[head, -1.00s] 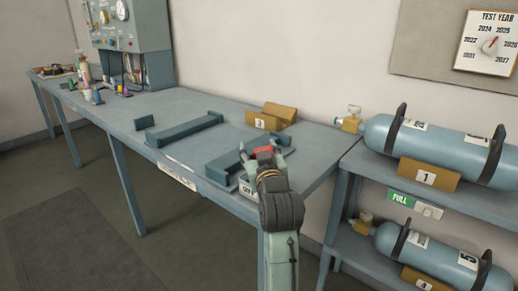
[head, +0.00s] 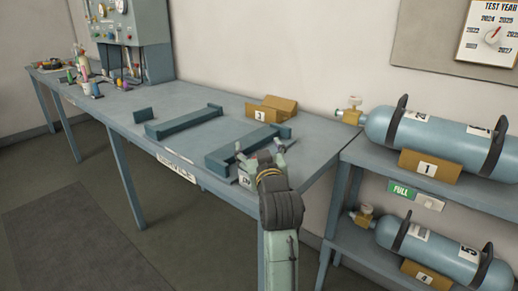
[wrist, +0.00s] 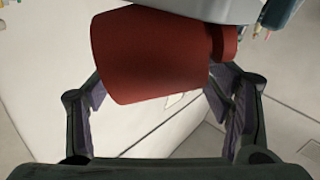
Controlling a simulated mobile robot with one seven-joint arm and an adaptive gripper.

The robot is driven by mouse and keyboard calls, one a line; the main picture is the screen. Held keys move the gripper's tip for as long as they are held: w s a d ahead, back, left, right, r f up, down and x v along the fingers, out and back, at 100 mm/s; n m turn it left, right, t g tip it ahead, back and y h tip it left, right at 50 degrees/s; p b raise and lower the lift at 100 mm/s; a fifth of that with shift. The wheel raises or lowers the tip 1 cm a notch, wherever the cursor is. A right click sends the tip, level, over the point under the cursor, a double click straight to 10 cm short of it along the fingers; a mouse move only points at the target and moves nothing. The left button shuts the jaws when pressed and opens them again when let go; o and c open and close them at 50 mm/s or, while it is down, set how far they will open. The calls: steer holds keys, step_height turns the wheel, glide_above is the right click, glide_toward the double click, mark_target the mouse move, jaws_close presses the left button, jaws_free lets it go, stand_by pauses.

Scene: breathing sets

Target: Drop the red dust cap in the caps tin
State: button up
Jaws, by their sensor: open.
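The red dust cap (wrist: 150,55) fills the upper middle of the wrist view, very close to the camera, with a grey rounded thing touching or overlapping its top edge. My gripper (head: 261,150) is open over the near right end of the bench, its fingers apart. In the wrist view its fingers show on both sides of the cap, and the cap hides their tips. I cannot make out the cap in the head view. A small pale container with dark lettering (head: 245,181), probably the caps tin, stands just below the left finger; its inside is hidden.
Two blue-grey cradles lie on the bench, one at the middle (head: 184,122) and one beside my gripper (head: 228,154). A tan block marked 3 (head: 268,113) stands behind. Blue cylinders (head: 435,138) lie on the rack at right. Small items stand at the bench's far left.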

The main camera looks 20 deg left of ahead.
stand_by(0.3)
steer(key=v, duration=0.7)
steer(key=shift+s, duration=0.25)
steer(key=shift+d, duration=0.1)
